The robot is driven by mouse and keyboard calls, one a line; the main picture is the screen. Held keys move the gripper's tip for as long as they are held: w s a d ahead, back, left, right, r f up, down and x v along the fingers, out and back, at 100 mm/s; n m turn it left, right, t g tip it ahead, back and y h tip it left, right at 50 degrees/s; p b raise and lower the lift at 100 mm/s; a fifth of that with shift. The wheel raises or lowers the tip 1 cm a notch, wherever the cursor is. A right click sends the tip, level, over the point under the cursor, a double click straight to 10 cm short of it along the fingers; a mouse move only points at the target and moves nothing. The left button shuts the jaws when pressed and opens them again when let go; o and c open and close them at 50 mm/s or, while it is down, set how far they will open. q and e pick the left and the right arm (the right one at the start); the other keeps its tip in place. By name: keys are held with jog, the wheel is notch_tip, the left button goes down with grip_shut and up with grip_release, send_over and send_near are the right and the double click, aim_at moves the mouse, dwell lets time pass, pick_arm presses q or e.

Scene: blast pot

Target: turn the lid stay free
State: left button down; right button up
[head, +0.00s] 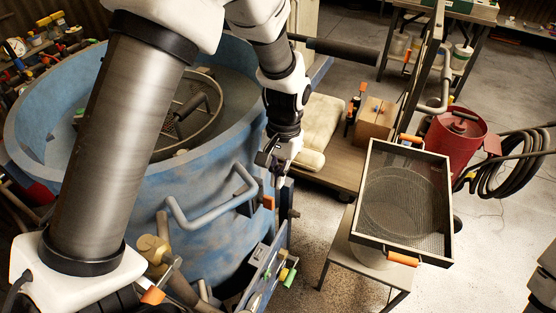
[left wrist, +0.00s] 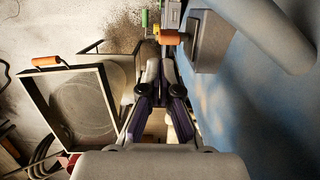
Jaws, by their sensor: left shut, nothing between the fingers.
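The blue blast pot (head: 105,215) fills the left of the head view, with a round framed part (head: 212,90) in its open top. A bent grey bar (head: 205,218) stands out from its side. By the bar's right end is a small orange grip (head: 268,201), seen in the left wrist view (left wrist: 168,38) beside a grey block (left wrist: 212,42). I cannot tell for sure which part is the lid stay. My left gripper (head: 272,163), also in the left wrist view (left wrist: 161,68), points down beside the pot, shut and empty, just short of the orange grip. My right gripper is out of view.
A mesh sieve (head: 452,215) with orange handles stands on a small table (head: 385,275) at right. A red can (head: 462,145) and coiled hose (head: 500,165) are behind it. A panel with green and orange knobs (head: 265,275) is below the gripper. A dark bar (head: 335,48) crosses behind my arm.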

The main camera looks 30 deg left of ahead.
aim_at(266, 201)
pick_arm(q)
jog(key=s+f, duration=0.1)
jog(key=s+f+t, duration=0.1)
jog(key=f, duration=0.1)
jog(key=shift+s+a+b, duration=0.25)
jog(key=shift+a+b, duration=0.1)
jog(key=shift+b, duration=0.05)
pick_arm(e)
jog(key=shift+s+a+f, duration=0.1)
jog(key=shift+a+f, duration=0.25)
pick_arm(q)
jog(key=shift+w, duration=0.2)
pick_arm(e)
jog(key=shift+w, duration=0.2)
